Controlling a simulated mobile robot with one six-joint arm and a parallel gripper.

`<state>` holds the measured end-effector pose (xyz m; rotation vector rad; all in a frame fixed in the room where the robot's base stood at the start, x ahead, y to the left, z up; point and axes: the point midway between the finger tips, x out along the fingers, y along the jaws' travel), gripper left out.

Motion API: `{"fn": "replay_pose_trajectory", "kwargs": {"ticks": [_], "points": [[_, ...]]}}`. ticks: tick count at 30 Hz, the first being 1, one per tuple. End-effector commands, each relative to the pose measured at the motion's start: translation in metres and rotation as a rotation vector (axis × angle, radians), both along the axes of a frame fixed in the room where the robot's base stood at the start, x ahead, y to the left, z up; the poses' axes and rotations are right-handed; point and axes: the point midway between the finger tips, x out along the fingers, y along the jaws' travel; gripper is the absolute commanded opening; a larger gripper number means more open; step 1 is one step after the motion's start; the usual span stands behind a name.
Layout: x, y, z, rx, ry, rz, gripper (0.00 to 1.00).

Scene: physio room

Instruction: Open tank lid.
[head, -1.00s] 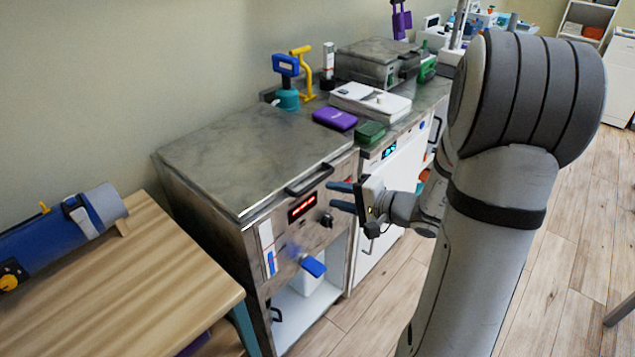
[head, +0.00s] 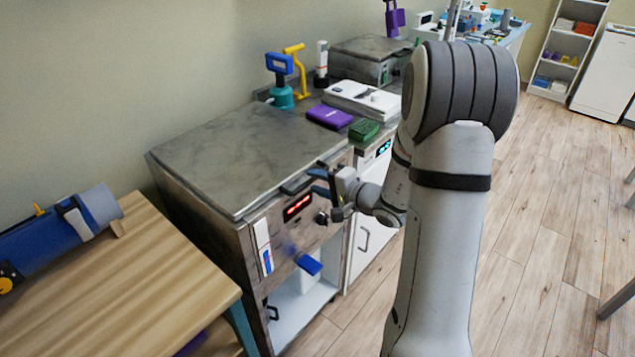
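The tank (head: 205,210) is a steel cabinet with a flat, mottled grey lid (head: 235,155) lying closed on top. The lid's dark bar handle (head: 294,186) is at its front right edge, and its right end is partly covered by my gripper. My gripper (head: 315,181) is at the right end of the handle, its two blue-grey fingers spread apart. I cannot tell whether the fingers touch the handle or are around it.
The tank front has a red display (head: 298,206), a dark knob and a blue-handled tap (head: 308,264). A wooden table (head: 110,285) stands at left. A purple box (head: 329,117), green box (head: 364,130) and teal pump (head: 281,95) sit behind the lid.

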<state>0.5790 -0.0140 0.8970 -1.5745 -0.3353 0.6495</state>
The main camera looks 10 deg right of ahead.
Motion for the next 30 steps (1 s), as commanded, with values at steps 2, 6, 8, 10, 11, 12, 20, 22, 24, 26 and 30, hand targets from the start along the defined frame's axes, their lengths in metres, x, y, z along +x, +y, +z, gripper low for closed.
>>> {"fn": "replay_pose_trajectory", "kwargs": {"ticks": [2, 6, 8, 10, 11, 12, 20, 22, 24, 26, 30], "points": [[-0.0001, 0.0000, 0.0001, 0.000, 0.000, 0.000, 0.34], [-0.0002, 0.0003, 0.0002, -0.001, 0.000, 0.001, 0.23], [-0.0002, 0.0003, 0.0002, -0.001, 0.000, 0.001, 0.18], [-0.0002, 0.0004, 0.0003, -0.001, 0.000, 0.001, 0.12], [-0.0003, 0.0005, 0.0003, 0.000, 0.000, 0.002, 0.10], [-0.0003, 0.0005, 0.0003, 0.000, 0.000, 0.002, 0.06], [-0.0004, 0.0008, 0.0001, 0.000, 0.000, 0.002, 0.00], [-0.0004, 0.0009, 0.0001, 0.000, 0.000, 0.002, 0.00], [-0.0004, 0.0009, 0.0001, 0.000, 0.000, 0.003, 0.00], [-0.0005, 0.0010, 0.0001, 0.000, 0.000, 0.003, 0.00], [-0.0004, -0.0001, 0.0046, -0.004, 0.004, 0.001, 0.00]]}}
